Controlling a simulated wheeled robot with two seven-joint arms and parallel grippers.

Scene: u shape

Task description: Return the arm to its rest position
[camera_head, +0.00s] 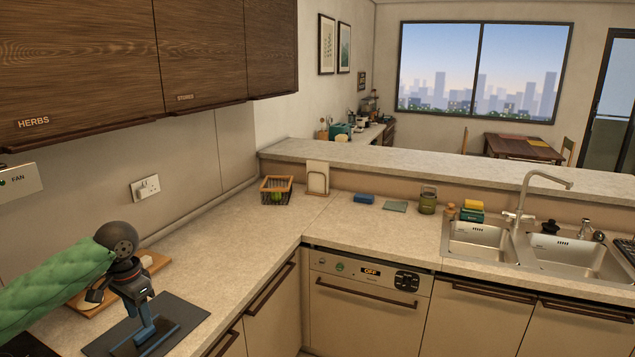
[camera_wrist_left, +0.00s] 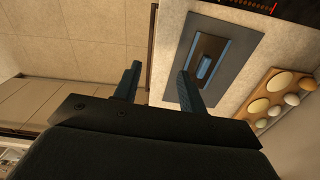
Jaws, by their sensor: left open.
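My left arm comes in from the left in the head view, in a green sleeve. My left gripper (camera_head: 122,314) is over the counter at the lower left, above a dark mat (camera_head: 188,315). In the left wrist view the two fingers of the gripper (camera_wrist_left: 158,70) stand apart with nothing between them. The dark mat (camera_wrist_left: 238,42) lies below, with a blue-edged rectangular thing (camera_wrist_left: 213,46) on it. One finger overlaps the mat in that view. My right gripper is in neither view.
A wooden egg holder (camera_wrist_left: 266,104) with several eggs lies beside the mat; its board (camera_head: 157,262) is partly hidden by my arm in the head view. Dark wooden cabinets (camera_head: 200,55) hang above. The counter (camera_head: 235,235) towards the wire basket (camera_head: 276,190) is clear.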

